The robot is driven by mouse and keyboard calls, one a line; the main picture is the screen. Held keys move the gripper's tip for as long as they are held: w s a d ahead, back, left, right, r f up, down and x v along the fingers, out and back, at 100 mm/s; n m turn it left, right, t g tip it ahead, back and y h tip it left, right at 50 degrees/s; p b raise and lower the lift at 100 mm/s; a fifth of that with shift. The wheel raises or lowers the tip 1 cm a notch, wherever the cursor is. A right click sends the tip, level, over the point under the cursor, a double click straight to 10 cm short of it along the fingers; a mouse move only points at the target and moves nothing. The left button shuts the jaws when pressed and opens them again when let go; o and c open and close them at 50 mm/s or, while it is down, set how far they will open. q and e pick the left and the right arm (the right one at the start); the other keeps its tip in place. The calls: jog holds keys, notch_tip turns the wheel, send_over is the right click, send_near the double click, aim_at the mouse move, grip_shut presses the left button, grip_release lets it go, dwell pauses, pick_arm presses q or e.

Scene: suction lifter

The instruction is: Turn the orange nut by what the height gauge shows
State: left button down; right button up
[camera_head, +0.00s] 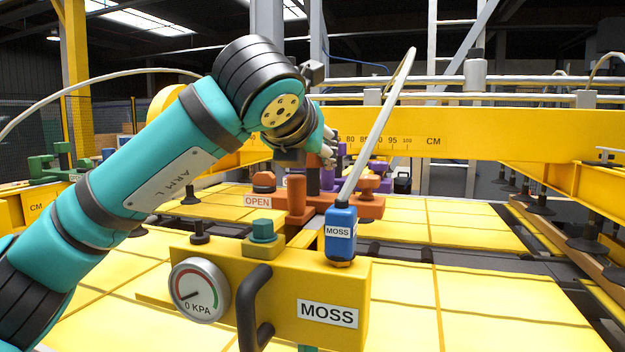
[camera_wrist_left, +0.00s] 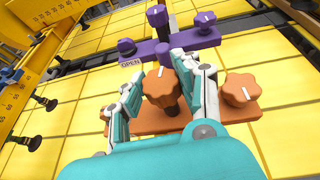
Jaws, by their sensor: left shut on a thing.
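The orange nut (camera_wrist_left: 160,87) is a lobed knob with a white line on top, on a dark post of an orange bar (camera_wrist_left: 140,122). My left gripper (camera_wrist_left: 163,80) is shut on it, one finger at each side. In the head view my left gripper (camera_head: 326,152) reaches down over the orange fitting (camera_head: 330,205), and my wrist hides most of the held nut. A second orange knob (camera_wrist_left: 240,90) stands apart on the right.
A purple fitting (camera_wrist_left: 180,42) lies beyond the orange one. In front stands a yellow block labelled MOSS (camera_head: 328,313) with a pressure dial (camera_head: 198,290), a dark handle (camera_head: 254,310), a green nut (camera_head: 263,232) and a blue plug (camera_head: 340,232) with a pale hose. Yellow panels (camera_head: 480,310) lie around.

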pick_arm(q)
jog(key=shift+n+y+b, duration=0.8)
jog(key=shift+n+y, duration=0.4)
jog(key=shift+y, duration=0.2)
jog(key=c, duration=0.9)
grip_release()
jog(key=shift+s, duration=0.1)
jog(key=v, duration=1.1)
jog(key=shift+s+d, duration=0.15)
jog(key=shift+s, duration=0.3)
